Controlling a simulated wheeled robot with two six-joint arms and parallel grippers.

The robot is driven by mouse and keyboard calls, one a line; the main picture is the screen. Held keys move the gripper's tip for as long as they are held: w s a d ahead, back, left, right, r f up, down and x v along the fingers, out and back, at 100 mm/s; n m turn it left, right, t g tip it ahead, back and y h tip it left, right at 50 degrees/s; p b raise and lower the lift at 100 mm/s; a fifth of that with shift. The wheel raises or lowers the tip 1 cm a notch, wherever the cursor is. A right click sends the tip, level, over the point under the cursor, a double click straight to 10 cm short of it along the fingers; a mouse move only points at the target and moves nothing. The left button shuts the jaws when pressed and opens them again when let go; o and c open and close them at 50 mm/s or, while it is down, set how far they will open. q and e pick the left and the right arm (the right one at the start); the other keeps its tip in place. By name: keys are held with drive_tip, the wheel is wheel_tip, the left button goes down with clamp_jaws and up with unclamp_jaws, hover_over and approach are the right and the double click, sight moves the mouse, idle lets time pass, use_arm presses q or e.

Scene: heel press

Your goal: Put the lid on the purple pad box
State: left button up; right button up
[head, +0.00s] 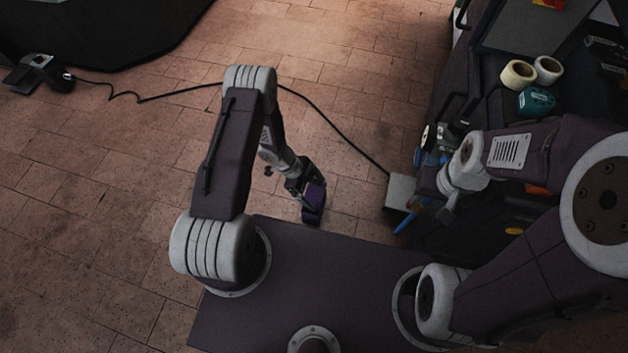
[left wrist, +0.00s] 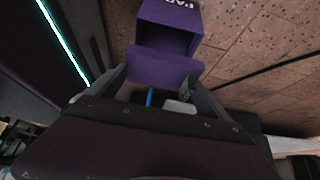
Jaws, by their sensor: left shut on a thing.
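The purple pad box (left wrist: 182,16) shows at the top of the left wrist view, with part of its white lettering and its dark open inside facing the camera. A flat purple panel (left wrist: 164,67) lies just below the opening, between the fingers of my left gripper (left wrist: 160,84). I cannot tell whether this panel is the lid or a wall of the box. In the head view my left gripper (head: 304,192) is shut on the purple thing (head: 315,203), over the floor just past my base. My right arm reaches over the cluttered bench; its gripper's fingers are unclear.
A dark bench (head: 575,100) at the right holds tape rolls (head: 518,74) and a green item (head: 537,101). A grey box (head: 400,191) stands near it. A black cable (head: 335,130) crosses the tiled floor to a device (head: 40,72). The floor at left is mostly clear.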

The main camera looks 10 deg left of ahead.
sight(311, 192)
use_arm(q)
drive_tip(key=shift+f+b, duration=1.95)
drive_tip(key=shift+b, duration=0.3)
drive_tip(key=shift+a+r, duration=0.1)
drive_tip(key=shift+p, duration=0.35)
drive_tip(key=shift+f, duration=0.5)
drive_tip(key=shift+f+b, duration=0.3)
drive_tip(key=shift+f, duration=0.15)
